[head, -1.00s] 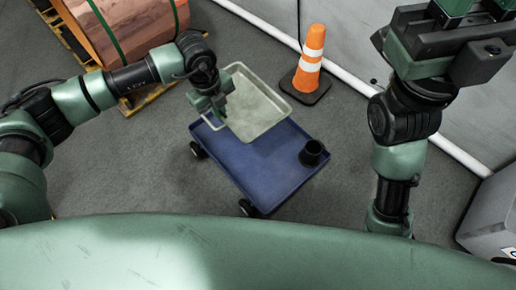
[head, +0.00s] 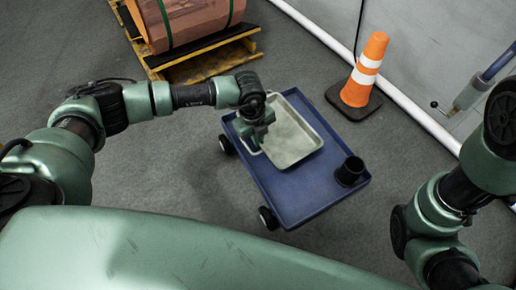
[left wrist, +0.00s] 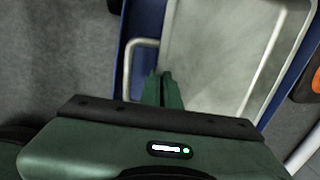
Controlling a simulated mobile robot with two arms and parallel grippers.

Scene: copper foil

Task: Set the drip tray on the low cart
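The drip tray (head: 297,147) is a shallow pale grey-green pan with a wire handle on its left side. My left gripper (head: 262,143) is at the tray's handle side. In the left wrist view its fingers (left wrist: 163,90) are nearly together beside the handle (left wrist: 128,70), and the gripped part is hidden. My right gripper is outside the picture.
A black cup (head: 350,172) stands at the cart's right corner. An orange and white cone (head: 366,70) stands beyond the cart, near the wall. A copper roll (head: 185,18) sits on a yellow pallet (head: 206,55) at the back left. Floor left of the cart is clear.

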